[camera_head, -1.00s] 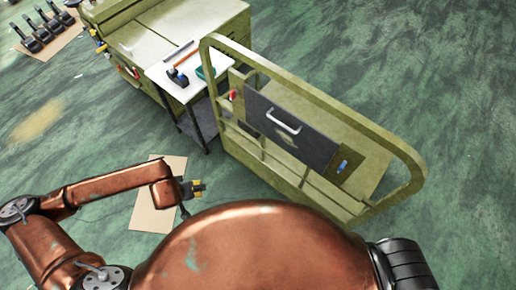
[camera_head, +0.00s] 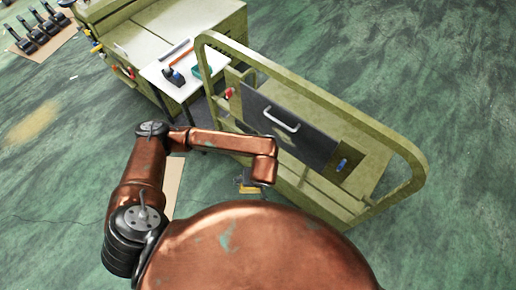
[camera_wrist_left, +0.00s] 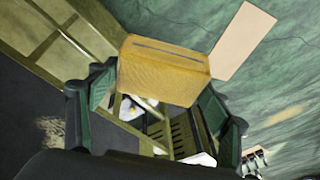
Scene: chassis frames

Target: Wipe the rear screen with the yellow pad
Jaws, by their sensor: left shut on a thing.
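The yellow pad (camera_wrist_left: 165,70) is a block held between the two fingers of my left gripper (camera_wrist_left: 155,112) in the left wrist view. In the head view the pad (camera_head: 248,189) shows only in part below my left wrist, and the gripper is mostly hidden. The rear screen (camera_head: 308,146) is a dark panel with a white handle, set in the olive frame. The pad appears in front of the frame, apart from the screen. The screen seems to be the dark surface (camera_wrist_left: 25,115) at left in the wrist view, with a pale smudge (camera_wrist_left: 52,138) on it. My right gripper is not in view.
The olive tubular frame (camera_head: 330,95) rises around the screen. A white-topped table (camera_head: 155,72) with tools stands behind left, beside an olive cabinet (camera_head: 200,30). A blue item (camera_head: 342,164) sits right of the screen. A beige mat (camera_wrist_left: 243,40) lies on the open green floor.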

